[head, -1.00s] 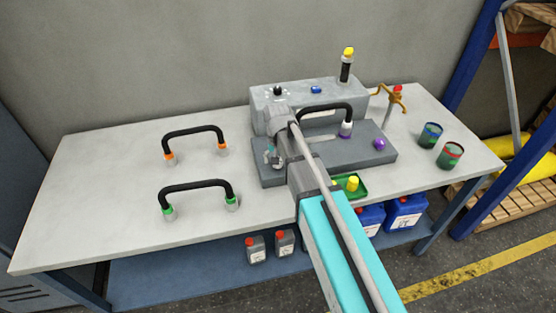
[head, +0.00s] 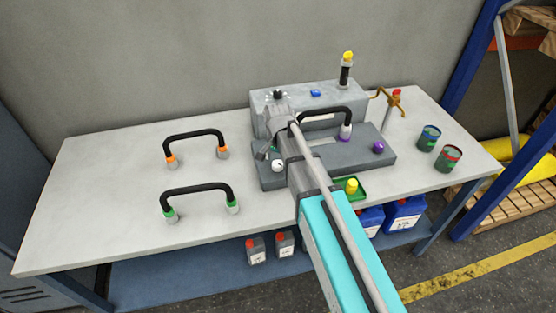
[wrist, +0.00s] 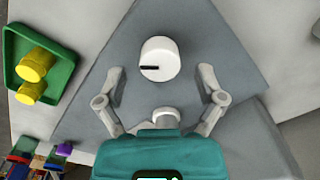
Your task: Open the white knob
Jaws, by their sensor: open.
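The white knob (wrist: 159,59) is round with a black mark on its face pointing left in the wrist view. It sits on the grey base block (wrist: 185,25). In the head view the knob (head: 277,165) shows at the block's left front, beside my arm. My gripper (wrist: 160,72) is open and empty. In the wrist view its two fingers lie left and right of the knob, with clear gaps on both sides. I cannot tell its height above the knob.
A purple-ended black handle (head: 325,112) stands on the block right of my arm. A green tray (head: 361,193) with a yellow piece is close by. A grey box (head: 345,98) with a black knob, a blue button and a yellow-topped post stands behind. Two black handles stand on the left.

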